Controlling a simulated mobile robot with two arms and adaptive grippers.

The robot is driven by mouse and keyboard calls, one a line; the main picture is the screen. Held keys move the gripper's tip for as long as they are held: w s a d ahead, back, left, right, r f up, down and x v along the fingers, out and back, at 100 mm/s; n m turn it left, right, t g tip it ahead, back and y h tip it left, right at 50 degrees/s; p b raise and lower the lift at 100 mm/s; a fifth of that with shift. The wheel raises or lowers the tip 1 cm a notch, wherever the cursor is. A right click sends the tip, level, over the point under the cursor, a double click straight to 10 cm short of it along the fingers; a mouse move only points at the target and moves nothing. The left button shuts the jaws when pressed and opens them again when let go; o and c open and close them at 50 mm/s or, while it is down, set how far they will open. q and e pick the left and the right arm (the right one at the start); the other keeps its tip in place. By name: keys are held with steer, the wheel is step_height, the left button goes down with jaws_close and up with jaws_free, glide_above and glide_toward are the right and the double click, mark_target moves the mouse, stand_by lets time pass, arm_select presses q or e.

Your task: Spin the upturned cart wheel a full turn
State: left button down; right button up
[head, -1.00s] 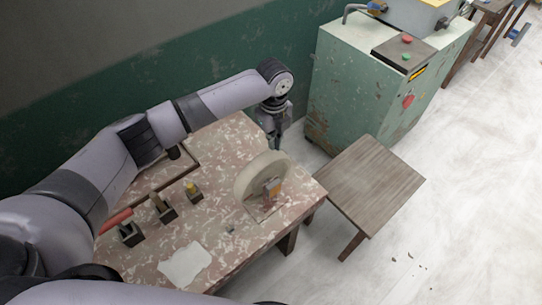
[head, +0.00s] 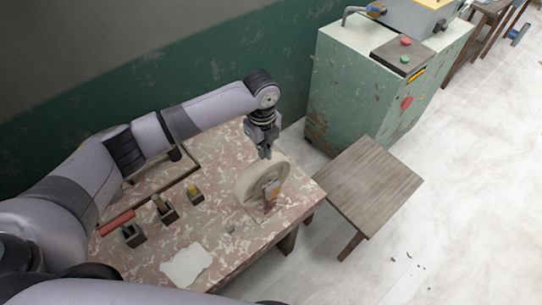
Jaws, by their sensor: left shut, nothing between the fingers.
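The cart wheel (head: 247,184), a pale beige disc, stands on edge near the right end of the worn, red-and-white flecked table. A small bracket with a reddish-brown part (head: 271,192) is at its near side. My left gripper (head: 265,156) points down at the top of the wheel's rim, its fingers shut and empty. I cannot tell whether the fingertips touch the rim. My right gripper is not in view.
The table (head: 222,215) also holds several small dark blocks with tools (head: 133,236) at left and a white sheet (head: 186,265) in front. A wooden stool (head: 368,188) and a green machine cabinet (head: 350,90) stand to the right. The pale floor (head: 455,220) beyond is open.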

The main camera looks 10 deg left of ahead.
arm_select(q)
steer(key=shift+s+a+f, duration=0.1)
steer(key=shift+s+a, duration=0.9)
steer(key=shift+s, duration=0.25)
step_height(320, 180, up, 6)
steer(key=shift+f, duration=0.1)
stand_by(0.9)
